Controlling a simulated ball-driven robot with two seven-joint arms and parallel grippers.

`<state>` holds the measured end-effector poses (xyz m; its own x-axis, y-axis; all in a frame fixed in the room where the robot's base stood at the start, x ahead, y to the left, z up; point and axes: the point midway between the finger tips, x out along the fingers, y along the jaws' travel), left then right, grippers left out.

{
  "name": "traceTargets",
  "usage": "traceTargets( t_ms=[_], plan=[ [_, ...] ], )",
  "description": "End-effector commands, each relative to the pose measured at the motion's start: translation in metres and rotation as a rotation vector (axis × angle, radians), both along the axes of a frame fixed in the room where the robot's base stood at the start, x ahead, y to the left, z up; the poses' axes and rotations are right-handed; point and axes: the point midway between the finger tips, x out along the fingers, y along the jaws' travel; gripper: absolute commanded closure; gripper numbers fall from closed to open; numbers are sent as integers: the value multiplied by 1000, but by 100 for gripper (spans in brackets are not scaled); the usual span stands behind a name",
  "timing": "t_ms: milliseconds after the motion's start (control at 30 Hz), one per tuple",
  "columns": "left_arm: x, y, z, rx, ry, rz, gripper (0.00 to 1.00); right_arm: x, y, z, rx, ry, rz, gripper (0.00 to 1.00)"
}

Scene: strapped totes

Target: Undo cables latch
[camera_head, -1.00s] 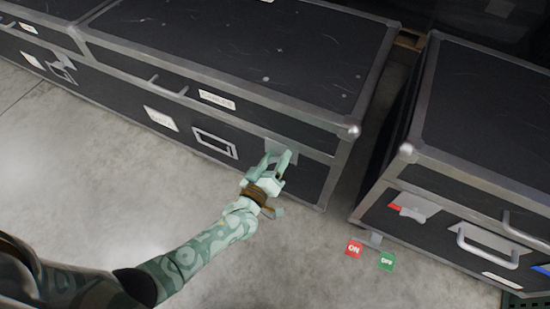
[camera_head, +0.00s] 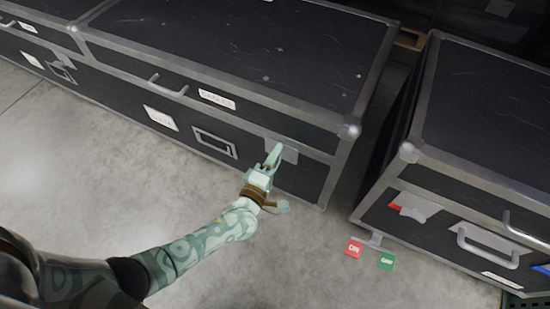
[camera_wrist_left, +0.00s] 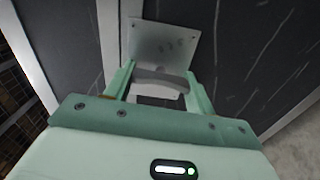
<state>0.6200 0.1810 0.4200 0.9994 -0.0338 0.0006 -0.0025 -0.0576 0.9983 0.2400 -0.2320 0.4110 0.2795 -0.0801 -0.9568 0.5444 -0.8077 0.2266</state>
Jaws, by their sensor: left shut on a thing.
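The black cables case (camera_head: 240,60) has a white label reading "CABLES" (camera_head: 217,99) on its front edge. Its latch (camera_head: 288,152) is a grey metal piece near the right end of the front, across the seam under the lid. My left gripper (camera_head: 273,154) is at this latch. In the left wrist view, the latch's grey plate (camera_wrist_left: 165,48) lies beyond my fingers, and its lever lies between the fingertips (camera_wrist_left: 162,80). The gripper is shut on the lever. The fingers partly hide the latch in the head view. My right gripper is not in view.
A second black case (camera_head: 480,110) stands to the right across a narrow gap, with its own red-marked latch (camera_head: 408,212) and handle (camera_head: 487,247). Red "ON" (camera_head: 354,249) and green "OFF" (camera_head: 387,261) tags hang beside it. The concrete floor (camera_head: 90,160) in front is clear.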

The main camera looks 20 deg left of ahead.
Motion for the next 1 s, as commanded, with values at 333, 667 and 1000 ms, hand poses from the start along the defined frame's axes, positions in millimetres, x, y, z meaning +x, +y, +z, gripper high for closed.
traceTargets(
  t_ms=[333,667,1000],
  plan=[
    [-2,0,-3,-69,9,-2,68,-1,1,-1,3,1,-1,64],
    [-2,0,-4,-74,10,-1,68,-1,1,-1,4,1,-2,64],
    [-1,0,-2,-73,6,-1,24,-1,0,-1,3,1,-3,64]
  ],
)
